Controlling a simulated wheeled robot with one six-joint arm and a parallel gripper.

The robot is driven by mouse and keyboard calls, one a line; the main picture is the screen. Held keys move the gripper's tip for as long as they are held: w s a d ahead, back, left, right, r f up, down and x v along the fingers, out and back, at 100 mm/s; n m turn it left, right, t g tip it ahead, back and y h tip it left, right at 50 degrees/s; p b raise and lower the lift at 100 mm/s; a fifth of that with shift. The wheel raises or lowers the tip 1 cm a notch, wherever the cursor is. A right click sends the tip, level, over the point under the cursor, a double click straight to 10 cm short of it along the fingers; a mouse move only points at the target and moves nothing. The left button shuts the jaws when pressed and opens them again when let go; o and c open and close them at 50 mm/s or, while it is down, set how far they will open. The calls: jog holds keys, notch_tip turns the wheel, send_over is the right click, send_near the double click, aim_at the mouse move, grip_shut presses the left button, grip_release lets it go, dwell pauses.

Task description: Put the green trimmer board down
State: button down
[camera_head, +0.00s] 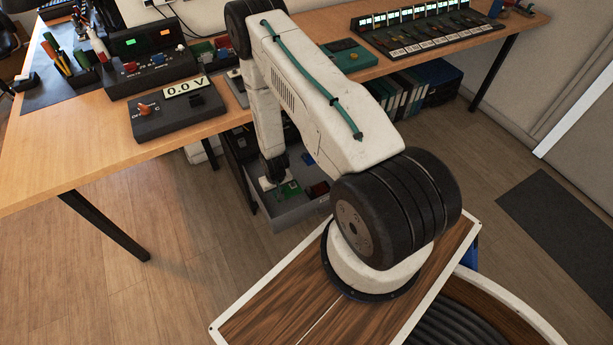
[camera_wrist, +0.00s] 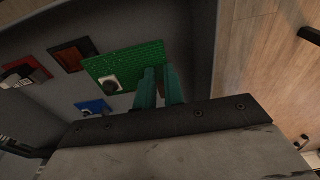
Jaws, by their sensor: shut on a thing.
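The green trimmer board (camera_wrist: 135,60) is a flat green plate with a round pale-and-dark knob near one corner. In the wrist view my gripper (camera_wrist: 159,72) has its two teal fingers closed at the board's edge, holding it. The board is inside or just over an open grey drawer (camera_wrist: 190,25); I cannot tell whether it touches the drawer floor. In the head view the green board (camera_head: 291,188) shows small in the drawer (camera_head: 290,212) under the table, beside my gripper (camera_head: 272,182), whose fingers are mostly hidden there.
The drawer also holds a red board (camera_wrist: 28,72), a brown one (camera_wrist: 72,55) and a blue one (camera_wrist: 92,107). Drawer walls stand close around my gripper. The wooden table (camera_head: 60,165), with a meter box (camera_head: 178,108) on it, is above. Open floor (camera_head: 180,240) lies left.

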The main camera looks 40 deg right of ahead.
notch_tip(320, 180, down, 11)
jog(key=shift+r, duration=0.2)
dwell(0.4)
jog(key=c, duration=1.5)
grip_release()
jog(key=shift+f, duration=0.15)
